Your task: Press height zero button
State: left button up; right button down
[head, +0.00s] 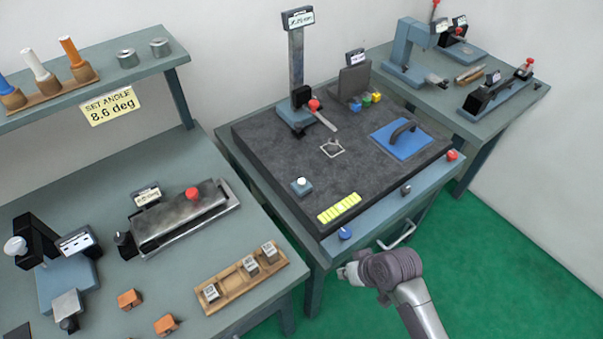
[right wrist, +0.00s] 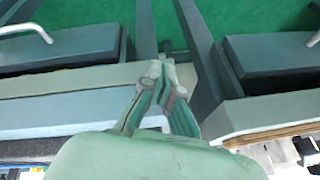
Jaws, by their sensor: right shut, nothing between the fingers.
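A height gauge (head: 296,75) stands upright at the back of the dark granite plate (head: 270,150), with a small display (head: 298,18) on top. A red knob (head: 314,104) sits low on its column. A small block with a white button (head: 301,182) is at the plate's front left. Blue, green and yellow buttons (head: 366,99) sit by another display (head: 355,56) at the back. No label reading height zero is legible. My right gripper (head: 347,273) is shut and empty, in front of the bench and apart from every button. Its fingers also show in the right wrist view (right wrist: 160,78).
A blue pad with a handle (head: 402,138) and a yellow block strip (head: 340,207) lie on the plate. A blue knob (head: 345,234) and a red button (head: 451,155) are along the bench front. A drawer handle (head: 398,236) sticks out beside my gripper. Green floor is clear at right.

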notch_tip(320, 180, up, 7)
jog(key=w+a+y, duration=0.1)
jog(key=w+a, duration=0.1)
notch_tip(320, 180, up, 14)
jog(key=n+y+p, duration=0.1)
jog(key=n+y, duration=0.1)
jog(key=y, duration=0.2)
send_over(304, 181)
jog(key=shift+r+g, duration=0.1)
jog(key=shift+g, duration=0.3)
notch_tip(304, 181, down, 7)
jog(key=b, duration=0.6)
jog(key=shift+f+b, duration=0.6)
jog(key=shift+f, duration=0.3)
